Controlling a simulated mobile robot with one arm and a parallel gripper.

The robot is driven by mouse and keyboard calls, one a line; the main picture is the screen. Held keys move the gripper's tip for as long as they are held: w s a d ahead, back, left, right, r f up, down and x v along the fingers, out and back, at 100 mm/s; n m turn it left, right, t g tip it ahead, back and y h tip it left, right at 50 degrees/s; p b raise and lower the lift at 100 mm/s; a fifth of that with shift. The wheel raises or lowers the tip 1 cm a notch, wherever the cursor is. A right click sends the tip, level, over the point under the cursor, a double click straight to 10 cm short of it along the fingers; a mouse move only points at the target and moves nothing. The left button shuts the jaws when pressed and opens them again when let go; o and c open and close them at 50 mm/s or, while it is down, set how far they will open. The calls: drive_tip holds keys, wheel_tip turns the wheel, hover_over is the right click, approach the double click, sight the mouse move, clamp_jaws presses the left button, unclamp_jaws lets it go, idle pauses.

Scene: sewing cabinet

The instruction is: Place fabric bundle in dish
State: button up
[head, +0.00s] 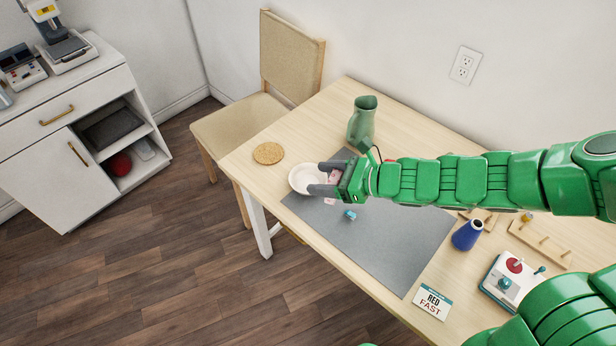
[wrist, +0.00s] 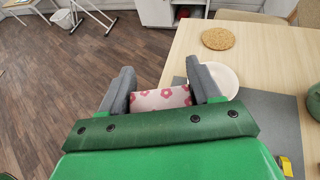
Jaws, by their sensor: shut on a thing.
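My gripper (head: 324,179) is over the left end of the table, at the near side of a white dish (head: 299,180). In the wrist view its grey fingers (wrist: 163,97) are shut on a fabric bundle (wrist: 160,99), white with pink flowers. In the head view a bit of the pink bundle (head: 334,176) shows between the fingers. The dish also shows in the wrist view (wrist: 229,78), to the right of the bundle and partly hidden by the right finger. The bundle's underside is hidden, and I cannot tell its height above the table.
A grey mat (head: 400,245) lies under the arm. A cork coaster (head: 268,153) is left of the dish and a green pitcher (head: 361,122) behind it. A small teal item (head: 351,214) lies on the mat.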

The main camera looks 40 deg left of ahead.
drive_tip(key=s+a, duration=0.2)
hover_over(301, 181)
drive_tip(key=shift+s+d+f, duration=0.1)
drive_tip(key=shift+f, duration=4.55)
drive_tip(key=shift+f, duration=0.35)
drive_tip(key=shift+f+g, duration=0.3)
drive_tip(key=shift+f, duration=1.05)
drive_tip(key=o, duration=1)
drive_tip(key=shift+f, duration=0.1)
